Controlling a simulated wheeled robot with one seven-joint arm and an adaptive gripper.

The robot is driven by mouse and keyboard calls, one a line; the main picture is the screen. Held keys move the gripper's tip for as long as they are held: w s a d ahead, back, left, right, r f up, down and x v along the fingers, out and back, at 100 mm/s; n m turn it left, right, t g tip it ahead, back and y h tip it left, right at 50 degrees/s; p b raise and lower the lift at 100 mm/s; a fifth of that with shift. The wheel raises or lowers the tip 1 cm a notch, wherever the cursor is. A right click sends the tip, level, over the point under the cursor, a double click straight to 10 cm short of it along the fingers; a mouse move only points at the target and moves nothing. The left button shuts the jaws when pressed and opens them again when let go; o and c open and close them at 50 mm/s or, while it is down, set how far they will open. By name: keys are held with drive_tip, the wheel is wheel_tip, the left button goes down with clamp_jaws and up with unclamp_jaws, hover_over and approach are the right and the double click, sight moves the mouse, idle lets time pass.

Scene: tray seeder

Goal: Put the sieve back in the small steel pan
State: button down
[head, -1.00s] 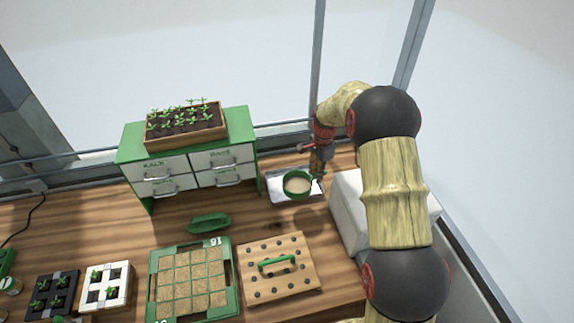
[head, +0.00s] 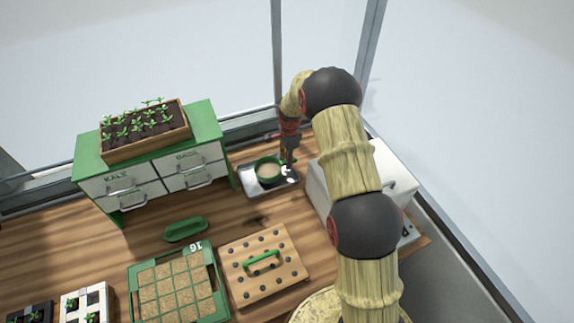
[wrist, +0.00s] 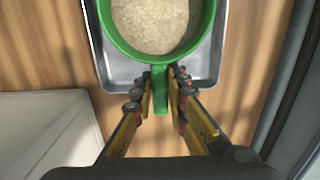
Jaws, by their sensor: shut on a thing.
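The sieve (head: 268,170) is a round green bowl with pale grainy stuff in it. The small steel pan (head: 250,189) is a shallow silver tray on the wooden bench, beneath the sieve. My gripper (head: 287,170) is at the right side of the sieve. In the wrist view my gripper (wrist: 160,86) is shut on the handle of the sieve (wrist: 159,72), and the steel pan (wrist: 117,69) shows around the bowl. The bowl looks level and lies over the pan. I cannot tell whether it touches the pan floor.
A white box (head: 393,168) stands right of the pan. A green drawer cabinet (head: 203,123) with a seedling planter (head: 152,153) stands left. In front are a green scoop-like piece (head: 185,229), a drilled board (head: 236,270) and a seed tray (head: 220,300). Bare bench lies between them.

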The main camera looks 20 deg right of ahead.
sight(288, 171)
drive_tip(key=shift+s+a+f, duration=0.1)
drive_tip(key=shift+s+f, duration=0.25)
drive_tip(key=shift+f, duration=0.3)
drive_tip(key=shift+s+a+f, duration=0.1)
drive_tip(key=shift+s+f, duration=0.2)
drive_tip(key=shift+f, duration=0.35)
drive_tip(key=shift+f+b, duration=0.45)
drive_tip(key=shift+f, duration=0.15)
drive_tip(key=c, duration=1.8)
unclamp_jaws()
drive_tip(key=shift+w+d, duration=0.1)
drive_tip(key=shift+d, duration=0.05)
drive_tip(key=shift+w+r, duration=0.2)
